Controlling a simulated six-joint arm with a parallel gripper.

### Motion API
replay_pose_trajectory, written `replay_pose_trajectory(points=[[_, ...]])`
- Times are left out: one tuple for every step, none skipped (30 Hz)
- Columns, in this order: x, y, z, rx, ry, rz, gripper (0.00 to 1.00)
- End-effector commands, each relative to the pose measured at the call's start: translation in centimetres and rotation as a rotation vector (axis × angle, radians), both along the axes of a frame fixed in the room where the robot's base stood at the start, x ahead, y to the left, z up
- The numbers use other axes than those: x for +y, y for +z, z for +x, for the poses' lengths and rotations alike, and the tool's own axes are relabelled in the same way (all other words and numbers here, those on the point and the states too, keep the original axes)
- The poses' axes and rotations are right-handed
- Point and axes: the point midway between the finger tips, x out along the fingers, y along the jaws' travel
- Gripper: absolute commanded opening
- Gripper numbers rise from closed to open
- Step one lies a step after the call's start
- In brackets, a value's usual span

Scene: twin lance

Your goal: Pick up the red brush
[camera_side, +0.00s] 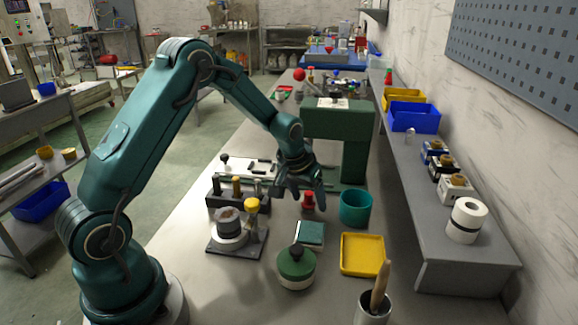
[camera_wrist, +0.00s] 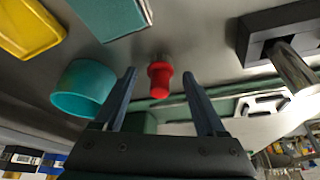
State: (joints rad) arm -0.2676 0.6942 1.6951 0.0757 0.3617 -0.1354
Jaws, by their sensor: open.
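The red brush (camera_side: 308,202) shows as a small red piece standing on the bench in the side view, just below my gripper (camera_side: 305,187). In the wrist view the red brush (camera_wrist: 159,80) shows between the two fingertips and beyond them, with a narrow end pointing up the picture. My gripper (camera_wrist: 158,73) is open, its dark fingers on either side of the red piece in that view. I see no contact. Its bristles cannot be made out.
A teal cup (camera_side: 355,208) stands close on the right and a block holding several tools (camera_side: 238,203) on the left. A green-lidded jar (camera_side: 296,268), yellow tray (camera_side: 362,255) and cup with a wooden handle (camera_side: 373,309) stand nearer. A green machine (camera_side: 355,160) rises behind.

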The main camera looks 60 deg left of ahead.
Motion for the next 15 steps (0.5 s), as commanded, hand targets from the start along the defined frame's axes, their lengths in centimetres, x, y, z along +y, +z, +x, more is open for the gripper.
replay_pose_trajectory(points=[[0.0,0.0,0.01,0.0,0.0,0.0,0.73],[0.0,0.02,0.01,-0.001,0.0,0.0,0.73],[0.0,0.03,0.01,-0.001,0.0,0.0,0.73],[0.0,0.03,0.01,-0.001,0.0,0.0,0.73],[0.0,0.03,0.01,-0.001,0.0,0.0,0.66],[-0.01,0.03,0.0,-0.001,0.0,0.0,0.5],[-0.01,0.03,0.0,-0.001,0.0,0.0,0.39],[-0.01,0.03,0.0,0.0,0.0,0.0,0.27],[-0.01,0.03,0.0,0.0,0.0,0.0,0.12],[-0.01,0.03,0.0,0.0,0.0,0.0,0.01],[-0.01,0.04,0.0,0.0,0.0,0.0,0.0],[-0.01,0.05,0.02,-0.001,0.0,0.0,0.0],[-0.01,0.04,0.01,-0.001,0.0,0.0,0.0],[-0.01,0.04,0.01,-0.001,0.0,0.0,0.0],[-0.01,0.05,0.0,-0.001,0.0,0.0,0.0]])
